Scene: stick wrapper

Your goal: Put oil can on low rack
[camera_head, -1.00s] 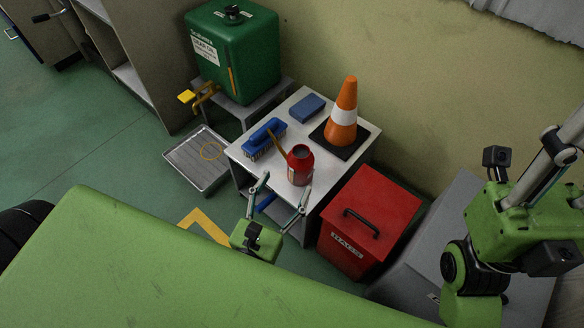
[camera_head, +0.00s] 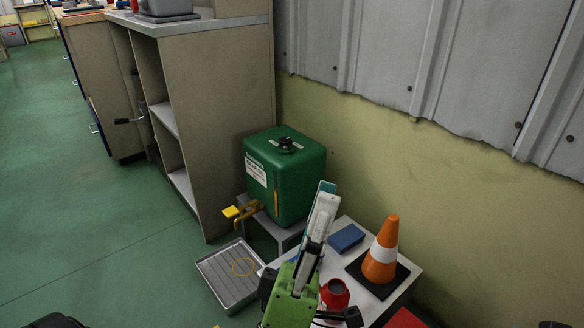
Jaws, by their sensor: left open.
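A small red can (camera_head: 335,296), which looks like the oil can, stands upright on the low grey table (camera_head: 396,292). It is partly hidden behind my left gripper. My left gripper (camera_head: 322,205) points upward in front of the table, left of the red can in the picture. Its fingers show nearly edge-on and hold nothing that I can see. I cannot tell which piece is the low rack; a beige unit with open shelves (camera_head: 178,185) stands at the left. My right gripper is not in view.
A green drum (camera_head: 285,175) with a yellow tap sits on a grey stand. A grey drip tray (camera_head: 227,277) lies on the floor. A traffic cone (camera_head: 381,250) and a blue block (camera_head: 346,238) share the table. A red bin (camera_head: 405,319) is cut off below. Green floor at left is clear.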

